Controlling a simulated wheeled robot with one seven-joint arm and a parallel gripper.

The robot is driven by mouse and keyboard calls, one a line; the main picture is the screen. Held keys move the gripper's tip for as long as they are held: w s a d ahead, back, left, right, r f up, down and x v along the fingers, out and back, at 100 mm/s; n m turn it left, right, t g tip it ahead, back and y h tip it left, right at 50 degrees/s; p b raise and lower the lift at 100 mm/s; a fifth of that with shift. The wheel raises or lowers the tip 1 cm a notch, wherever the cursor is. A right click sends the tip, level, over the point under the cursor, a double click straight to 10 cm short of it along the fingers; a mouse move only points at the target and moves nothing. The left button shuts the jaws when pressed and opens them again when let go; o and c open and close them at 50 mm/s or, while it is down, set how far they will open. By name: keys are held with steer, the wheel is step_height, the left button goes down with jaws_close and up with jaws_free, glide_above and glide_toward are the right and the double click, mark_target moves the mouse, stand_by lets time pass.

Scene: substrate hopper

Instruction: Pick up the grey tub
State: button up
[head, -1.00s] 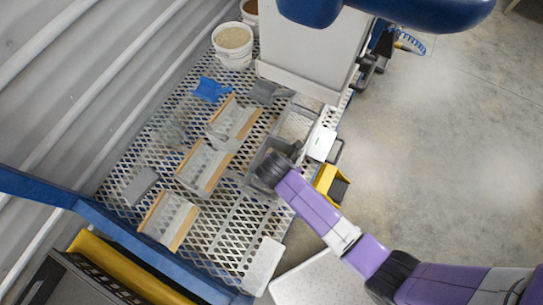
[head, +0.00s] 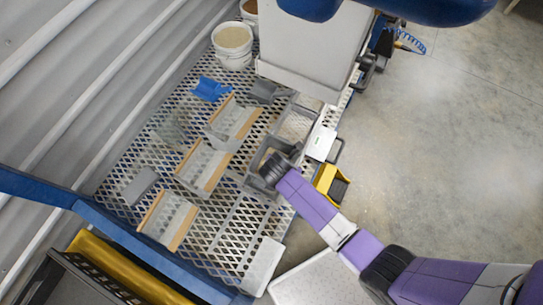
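A grey tub (head: 256,168) stands on the metal mesh table, right of the middle one of the wood-edged trays. Part of it is hidden by my gripper. My gripper (head: 271,168), dark at the end of my purple arm, reaches over the tub from the right and points down at it. The fingers are too small and too hidden to tell whether they are open or shut, or whether they touch the tub.
The mesh table (head: 232,228) also holds wood-edged trays (head: 203,166), a grey block (head: 140,186), a blue piece (head: 211,89) and a white bucket (head: 232,45). A large pale box (head: 308,50) stands behind the tub. A yellow bin (head: 327,181) is at the right.

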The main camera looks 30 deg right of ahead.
stand_by(0.3)
jaws_close()
stand_by(1.2)
steer(key=shift+w, duration=0.1)
